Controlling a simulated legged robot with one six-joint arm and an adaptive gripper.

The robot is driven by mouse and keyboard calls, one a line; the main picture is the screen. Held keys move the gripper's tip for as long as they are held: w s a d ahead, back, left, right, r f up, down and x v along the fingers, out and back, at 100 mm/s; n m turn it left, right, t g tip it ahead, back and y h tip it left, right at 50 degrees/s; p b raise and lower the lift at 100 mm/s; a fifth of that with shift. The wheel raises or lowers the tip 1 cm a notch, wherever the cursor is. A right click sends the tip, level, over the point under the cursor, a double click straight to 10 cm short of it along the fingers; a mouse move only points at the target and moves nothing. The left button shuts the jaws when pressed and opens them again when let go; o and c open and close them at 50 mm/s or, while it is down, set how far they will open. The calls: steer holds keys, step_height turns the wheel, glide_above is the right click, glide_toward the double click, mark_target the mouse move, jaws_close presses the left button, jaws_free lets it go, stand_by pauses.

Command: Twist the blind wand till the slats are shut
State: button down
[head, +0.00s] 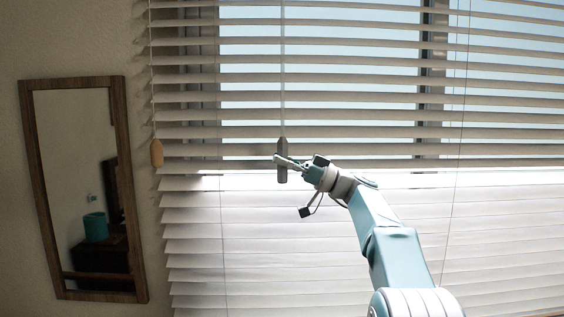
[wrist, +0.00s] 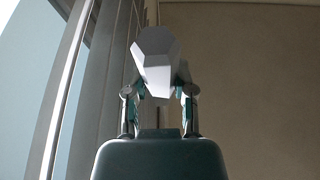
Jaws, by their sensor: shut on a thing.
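The blind (head: 330,115) hangs across the window. Its upper slats stand open, with bright sky and the window frame showing between them; the lower slats show as a pale, nearly unbroken sheet. The thin wand (head: 283,70) hangs in front of the upper slats and ends in a grey faceted handle (head: 282,176). My gripper (head: 283,162) is shut on this handle, reaching in from the right. In the wrist view the handle (wrist: 157,62) is a pale faceted block between the two fingers of my gripper (wrist: 159,85). The far finger contact is partly hidden.
A wooden tassel (head: 156,153) hangs on a cord at the blind's left edge. A wood-framed mirror (head: 75,190) is on the wall at left, reflecting a teal container. Thin cords run down the blind. The wall between mirror and blind is bare.

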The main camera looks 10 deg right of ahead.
steer(key=shift+n+g+y, duration=0.3)
steer(key=shift+n+g, duration=0.1)
steer(key=shift+g, duration=0.3)
steer(key=shift+r, duration=0.1)
steer(key=shift+c, duration=2.2)
jaws_free()
steer(key=shift+w, duration=0.1)
steer(key=shift+d, duration=0.1)
steer(key=v, duration=1.2)
steer(key=shift+w, duration=0.1)
